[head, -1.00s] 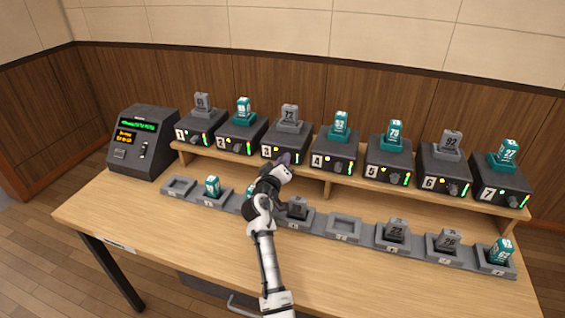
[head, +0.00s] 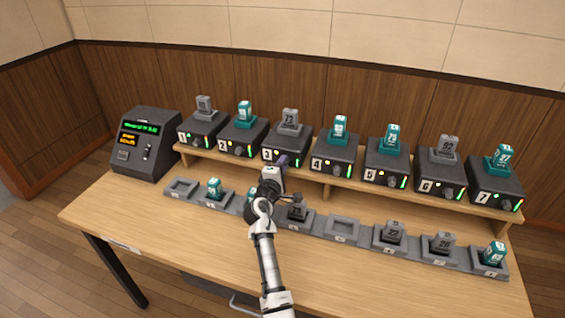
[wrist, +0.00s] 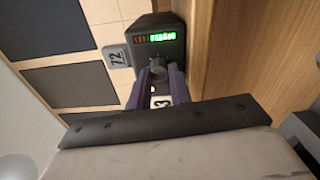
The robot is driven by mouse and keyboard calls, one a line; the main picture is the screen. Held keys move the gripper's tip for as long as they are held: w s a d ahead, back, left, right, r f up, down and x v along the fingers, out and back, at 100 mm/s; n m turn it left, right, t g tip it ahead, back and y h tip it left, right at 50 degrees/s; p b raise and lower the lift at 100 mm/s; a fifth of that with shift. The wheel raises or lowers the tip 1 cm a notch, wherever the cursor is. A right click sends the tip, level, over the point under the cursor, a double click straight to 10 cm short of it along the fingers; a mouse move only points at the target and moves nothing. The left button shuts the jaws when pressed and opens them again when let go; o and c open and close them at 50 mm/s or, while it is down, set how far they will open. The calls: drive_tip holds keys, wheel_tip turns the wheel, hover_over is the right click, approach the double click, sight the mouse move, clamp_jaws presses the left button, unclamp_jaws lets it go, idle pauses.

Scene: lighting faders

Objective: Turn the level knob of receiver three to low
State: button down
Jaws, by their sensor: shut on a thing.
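Receiver three (head: 287,152) is a dark box on the shelf with a grey pack marked 72 on top. It also shows in the wrist view (wrist: 172,27), turned sideways, with a lit green level bar (wrist: 162,37) and dim red segments beside it. Its round dark level knob (wrist: 157,66) sits between my fingertips. My gripper (wrist: 158,76) is shut on the knob, its two dark purple fingers on either side. In the head view my gripper (head: 283,161) reaches the front of receiver three and hides the knob. The knob's pointer is too small to read.
Receiver two (head: 242,136) and receiver four (head: 335,153) stand close on either side. A row of grey charging docks (head: 343,229) lies on the table below. A console (head: 145,145) stands at the left. The front of the table is clear.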

drive_tip(key=shift+d+r+n+p, duration=0.1)
drive_tip(key=shift+n+p, duration=0.1)
drive_tip(key=shift+n, duration=5.5)
drive_tip(key=shift+d+f+n+p, duration=0.1)
drive_tip(key=shift+n+p, duration=0.1)
drive_tip(key=shift+n, duration=5.5)
drive_tip(key=shift+d+r+n+p, duration=0.1)
drive_tip(key=shift+n+p, duration=0.1)
drive_tip(key=shift+n, duration=5.8)
drive_tip(key=shift+a, duration=0.1)
drive_tip(key=c, duration=1.3)
unclamp_jaws()
